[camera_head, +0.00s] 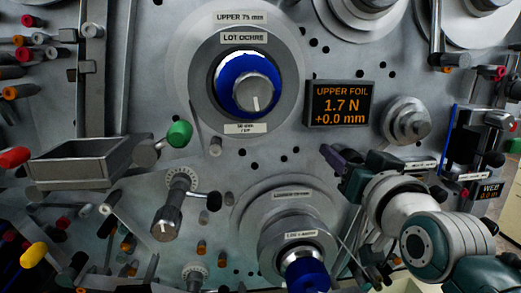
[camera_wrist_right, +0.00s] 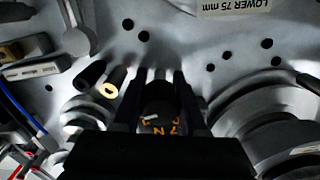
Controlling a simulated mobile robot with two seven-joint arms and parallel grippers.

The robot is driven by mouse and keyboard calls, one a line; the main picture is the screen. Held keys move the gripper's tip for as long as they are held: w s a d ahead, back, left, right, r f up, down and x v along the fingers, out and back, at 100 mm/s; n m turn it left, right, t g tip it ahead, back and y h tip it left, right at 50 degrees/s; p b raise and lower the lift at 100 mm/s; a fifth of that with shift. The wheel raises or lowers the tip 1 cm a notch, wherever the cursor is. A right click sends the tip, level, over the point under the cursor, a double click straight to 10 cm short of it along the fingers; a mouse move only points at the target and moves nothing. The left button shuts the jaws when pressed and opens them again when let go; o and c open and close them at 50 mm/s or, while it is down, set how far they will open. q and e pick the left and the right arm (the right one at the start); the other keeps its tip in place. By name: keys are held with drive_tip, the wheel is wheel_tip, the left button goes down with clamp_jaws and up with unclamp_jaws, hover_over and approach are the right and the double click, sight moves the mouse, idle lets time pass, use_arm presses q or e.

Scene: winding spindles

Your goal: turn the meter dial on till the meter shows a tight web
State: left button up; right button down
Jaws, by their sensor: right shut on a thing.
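The meter (camera_head: 340,104) is a dark panel with orange text in the head view. It reads UPPER FOIL, 1.7 N and +0.0 mm. My right gripper (camera_head: 338,158) is just below it, at the end of the arm that comes in from the lower right. The dial is hidden by the gripper in the head view. My left gripper does not show.
The upper spindle (camera_head: 247,85) carries a blue core and a knob left of the meter. A lower spindle (camera_head: 290,220) stands close to my right arm. A grey roller (camera_head: 408,122) sits right of the meter. A tray (camera_head: 80,165) and a green-knobbed lever (camera_head: 178,135) are at left.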

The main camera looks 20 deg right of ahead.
drive_tip(key=shift+m, duration=0.3)
drive_tip(key=shift+c, duration=2.2)
unclamp_jaws()
drive_tip(key=b+v, duration=0.2)
drive_tip(key=v, duration=0.8)
